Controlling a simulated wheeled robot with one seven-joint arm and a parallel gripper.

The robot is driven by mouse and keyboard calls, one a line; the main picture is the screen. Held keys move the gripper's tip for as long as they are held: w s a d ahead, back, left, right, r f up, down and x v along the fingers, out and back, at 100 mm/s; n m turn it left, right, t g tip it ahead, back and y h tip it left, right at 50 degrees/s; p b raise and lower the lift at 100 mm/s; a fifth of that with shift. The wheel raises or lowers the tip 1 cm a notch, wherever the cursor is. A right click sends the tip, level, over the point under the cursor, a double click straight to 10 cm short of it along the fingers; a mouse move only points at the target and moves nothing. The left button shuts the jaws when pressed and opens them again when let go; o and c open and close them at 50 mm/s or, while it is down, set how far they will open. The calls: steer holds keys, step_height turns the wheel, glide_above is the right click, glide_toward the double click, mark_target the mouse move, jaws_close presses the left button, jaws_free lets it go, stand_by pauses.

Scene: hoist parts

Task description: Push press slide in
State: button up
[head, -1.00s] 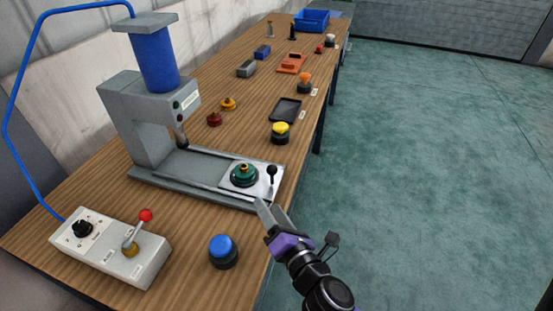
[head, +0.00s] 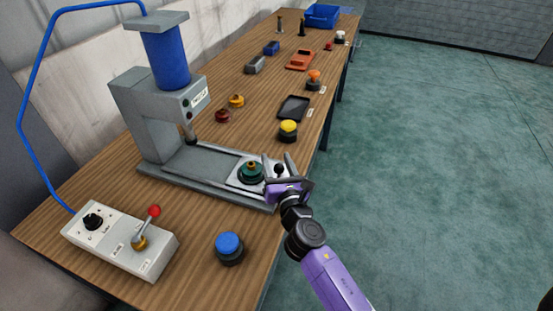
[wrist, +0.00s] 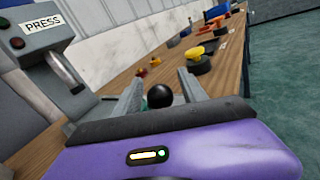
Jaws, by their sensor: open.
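The press (head: 150,120) stands on the bench with its slide (head: 245,183) pulled out to the right, away from the ram. A green part with a gold centre (head: 250,172) sits on the slide plate. The slide's black knob (head: 279,169) stands at the plate's outer end. My gripper (head: 278,165) is open, with one finger on each side of the knob. In the wrist view the knob (wrist: 187,93) shows between the two fingers (wrist: 160,90); I cannot tell whether either finger touches it. The green part is mostly hidden there.
A control box (head: 120,240) with a red-tipped lever and a blue button (head: 230,247) are at the near end. A yellow button (head: 288,130) and dark tray (head: 293,107) lie beyond the slide. Open floor (head: 430,170) is on the right.

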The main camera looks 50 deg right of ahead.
steer(key=shift+w+d, duration=0.15)
steer(key=shift+w, duration=0.05)
jaws_close()
stand_by(1.4)
